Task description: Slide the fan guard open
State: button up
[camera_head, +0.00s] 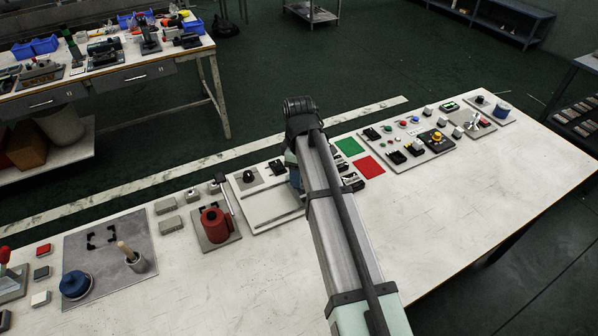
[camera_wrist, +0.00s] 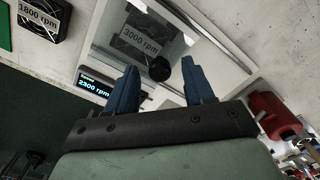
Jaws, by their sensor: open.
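The fan guard (camera_wrist: 174,46) shows in the wrist view as a clear pane in a pale frame, over a fan marked 3000 rpm (camera_wrist: 138,37). A round black knob (camera_wrist: 160,70) stands out from it. My gripper (camera_wrist: 158,64) is open, its two blue fingers on either side of the knob in the picture. I see a gap on both sides and no clear contact. In the head view my arm hides most of the guard and the fingertips; the white board (camera_head: 262,217) under them shows at the left.
A display reads 2300 rpm (camera_wrist: 95,85), beside a second fan marked 1800 rpm (camera_wrist: 40,17). A red cylinder on a plate (camera_head: 214,226) stands left of the white board. Green (camera_head: 349,146) and red (camera_head: 369,166) squares lie right. The bench front (camera_head: 480,205) is clear.

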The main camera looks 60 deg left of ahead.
jog(key=shift+f, duration=0.2)
jog(key=shift+c, duration=0.4)
grip_shut()
